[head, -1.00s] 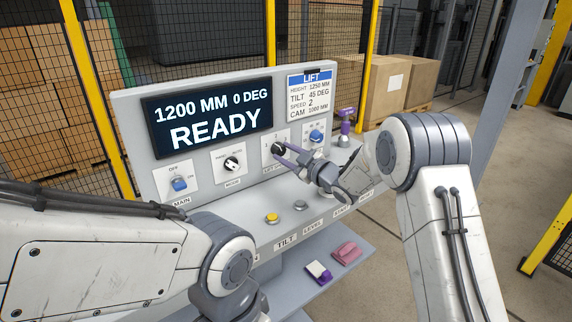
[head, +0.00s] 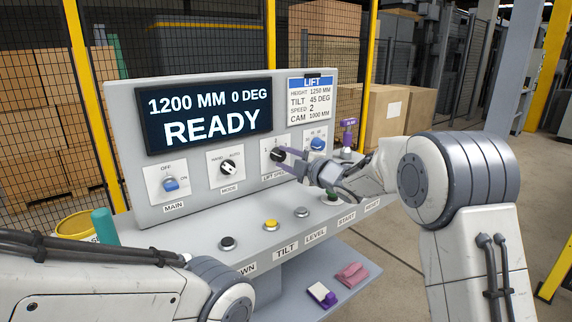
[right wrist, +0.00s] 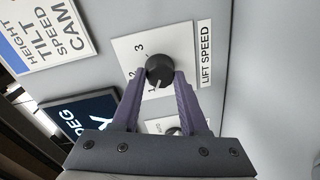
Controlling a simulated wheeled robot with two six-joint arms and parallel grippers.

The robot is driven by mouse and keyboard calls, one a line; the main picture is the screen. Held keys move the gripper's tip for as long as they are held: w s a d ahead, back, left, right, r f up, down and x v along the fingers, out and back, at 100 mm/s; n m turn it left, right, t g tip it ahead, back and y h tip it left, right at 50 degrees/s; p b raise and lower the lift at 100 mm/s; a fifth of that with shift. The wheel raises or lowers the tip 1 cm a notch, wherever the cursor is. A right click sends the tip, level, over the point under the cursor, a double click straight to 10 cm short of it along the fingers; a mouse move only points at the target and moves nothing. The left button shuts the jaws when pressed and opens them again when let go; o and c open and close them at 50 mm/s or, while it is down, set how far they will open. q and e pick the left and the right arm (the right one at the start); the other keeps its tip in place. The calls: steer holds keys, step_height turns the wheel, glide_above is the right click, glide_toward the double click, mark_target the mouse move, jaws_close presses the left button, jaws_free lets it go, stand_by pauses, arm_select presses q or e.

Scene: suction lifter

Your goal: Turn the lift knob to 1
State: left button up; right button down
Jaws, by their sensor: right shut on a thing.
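The black lift speed knob (head: 277,154) is on a white plate on the upright panel, marked 1, 2 and 3. In the right wrist view the knob (right wrist: 160,70) has a white pointer mark that points toward the 1. My right gripper (head: 284,154) is shut on the knob, with one purple finger on each side of it in the wrist view (right wrist: 160,78). The fingers partly cover the knob in the head view. My left arm shows at the lower left, but its gripper is out of view.
The display (head: 208,114) reads 1200 MM 0 DEG READY. A lift card (head: 311,99) lists speed 2. The mode knob (head: 229,167), blue main switch (head: 170,184) and blue knob (head: 317,144) are nearby. Several push buttons line the ledge (head: 262,242) below.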

stand_by(0.4)
steer(key=shift+c, duration=2.2)
jaws_free()
steer(key=shift+s, duration=0.1)
steer(key=v, duration=1)
steer(key=shift+b, duration=0.4)
steer(key=shift+s, duration=0.1)
